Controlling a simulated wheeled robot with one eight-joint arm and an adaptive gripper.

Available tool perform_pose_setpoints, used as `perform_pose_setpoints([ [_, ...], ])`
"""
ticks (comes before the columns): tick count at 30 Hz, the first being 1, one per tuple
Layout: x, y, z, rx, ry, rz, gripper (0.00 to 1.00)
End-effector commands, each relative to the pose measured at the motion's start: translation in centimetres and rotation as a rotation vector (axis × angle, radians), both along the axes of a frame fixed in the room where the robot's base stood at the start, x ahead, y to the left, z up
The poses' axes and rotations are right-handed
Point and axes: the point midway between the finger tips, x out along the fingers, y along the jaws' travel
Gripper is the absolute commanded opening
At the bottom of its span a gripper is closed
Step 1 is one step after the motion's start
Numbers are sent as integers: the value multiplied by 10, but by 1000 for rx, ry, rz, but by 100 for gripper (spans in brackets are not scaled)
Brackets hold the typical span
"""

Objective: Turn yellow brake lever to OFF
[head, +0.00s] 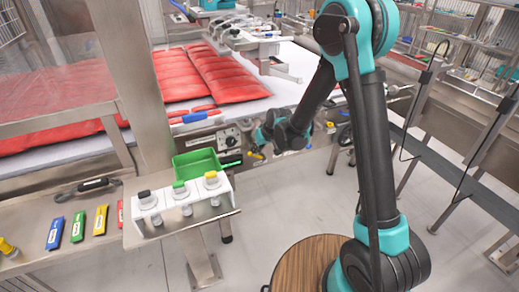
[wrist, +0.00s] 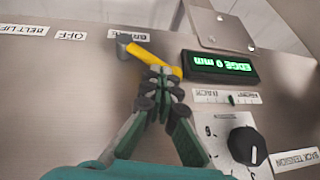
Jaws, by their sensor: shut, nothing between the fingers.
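The yellow brake lever (wrist: 151,59) shows in the wrist view on a metal panel. It runs from a grey hub (wrist: 124,42) at upper left down to the right. The BRAKE label (wrist: 129,34) is by the hub, and the OFF label (wrist: 71,35) is further left; the lettering is upside down in this view. My gripper (wrist: 160,74) is shut and empty, its fingertips overlapping the lever's lower edge near the free end. I cannot tell whether they touch it.
In the wrist view a green-lit display (wrist: 222,65) is right of the lever, and a black knob (wrist: 246,145) is below it. Red packs lie on the belt behind.

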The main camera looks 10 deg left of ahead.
Motion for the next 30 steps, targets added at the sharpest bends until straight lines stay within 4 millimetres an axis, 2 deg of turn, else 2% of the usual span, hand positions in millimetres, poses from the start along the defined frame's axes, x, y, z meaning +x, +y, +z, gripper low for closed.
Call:
perform_pose_setpoints([
  [23,-3,5,-3,0,0,0,0],
  [26,-3,4,-1,0,0,0,0],
  [30,-1,0,12,0,0,-1,0],
])
